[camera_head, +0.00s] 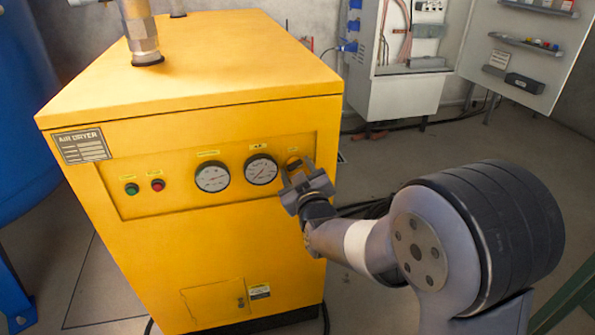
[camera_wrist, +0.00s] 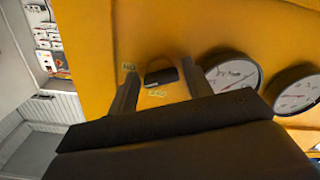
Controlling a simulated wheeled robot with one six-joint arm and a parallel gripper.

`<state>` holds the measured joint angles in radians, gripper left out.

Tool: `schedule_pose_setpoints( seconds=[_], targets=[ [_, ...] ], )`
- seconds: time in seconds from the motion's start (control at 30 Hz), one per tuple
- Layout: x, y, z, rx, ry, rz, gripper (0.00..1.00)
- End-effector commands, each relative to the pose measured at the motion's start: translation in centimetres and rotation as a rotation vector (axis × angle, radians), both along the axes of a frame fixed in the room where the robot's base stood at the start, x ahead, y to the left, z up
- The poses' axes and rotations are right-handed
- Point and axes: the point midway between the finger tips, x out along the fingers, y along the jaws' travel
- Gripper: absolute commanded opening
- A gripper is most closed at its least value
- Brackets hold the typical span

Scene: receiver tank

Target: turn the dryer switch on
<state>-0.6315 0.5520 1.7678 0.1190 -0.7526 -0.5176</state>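The yellow air dryer (camera_head: 230,240) stands in the middle of the head view, its front panel facing me. My gripper (camera_head: 297,170) is at the right end of that panel and covers most of the dryer switch there. In the wrist view the switch (camera_wrist: 160,77) is a small dark knob between my two fingers (camera_wrist: 160,70). The fingers are apart, one on each side of the knob; the right one is very close to it, and I cannot tell whether it touches.
Two round gauges (camera_head: 213,177) sit left of the switch, with a green lamp (camera_head: 131,189) and a red lamp (camera_head: 158,185) farther left. An open electrical cabinet (camera_head: 400,95) stands behind at right. A blue tank (camera_head: 22,110) is at left. Floor right of the dryer is mostly clear.

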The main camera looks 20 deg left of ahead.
Motion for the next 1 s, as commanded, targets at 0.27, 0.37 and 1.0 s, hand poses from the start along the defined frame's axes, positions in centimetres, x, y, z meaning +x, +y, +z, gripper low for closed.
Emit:
schedule_pose_setpoints(
  seconds=[0.27,0.37,1.0],
  targets=[
    [-0.02,0.00,0.00,0.000,0.000,0.000,0.25],
    [-0.02,0.00,0.00,0.000,0.000,0.000,0.17],
    [-0.09,0.16,-0.47,0.318,0.191,0.000,0.14]
  ],
)
